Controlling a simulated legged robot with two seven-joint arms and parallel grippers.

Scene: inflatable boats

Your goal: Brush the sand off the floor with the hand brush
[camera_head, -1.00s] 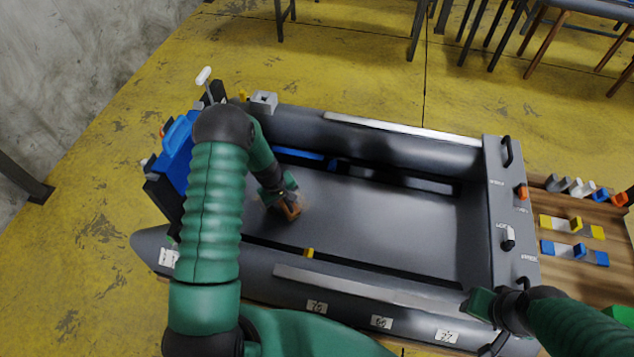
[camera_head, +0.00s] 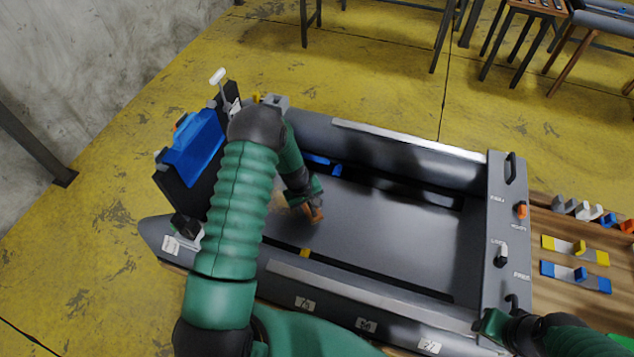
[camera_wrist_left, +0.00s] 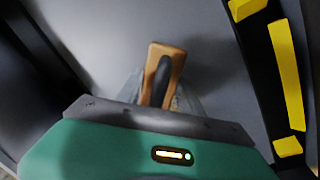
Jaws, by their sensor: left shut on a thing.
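The hand brush (camera_wrist_left: 165,72) shows as a brown wooden piece in the left wrist view, and as a small orange-brown piece (camera_head: 315,214) in the head view. My left gripper (camera_head: 306,196) is shut on it, low over the boat's grey floor (camera_head: 385,235). The brush's bristles are hidden. A faint tan patch of sand (camera_head: 283,208) lies on the floor just left of the brush. My right gripper (camera_head: 490,323) is at the boat's near right corner; its fingers are too small and dark to read.
Dark grey side tubes surround the floor, including the far tube (camera_head: 400,155). A blue outboard motor (camera_head: 196,143) stands at the left end. A panel with handles (camera_head: 503,235) closes the right end. A wooden board with coloured parts (camera_head: 570,250) lies beyond it.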

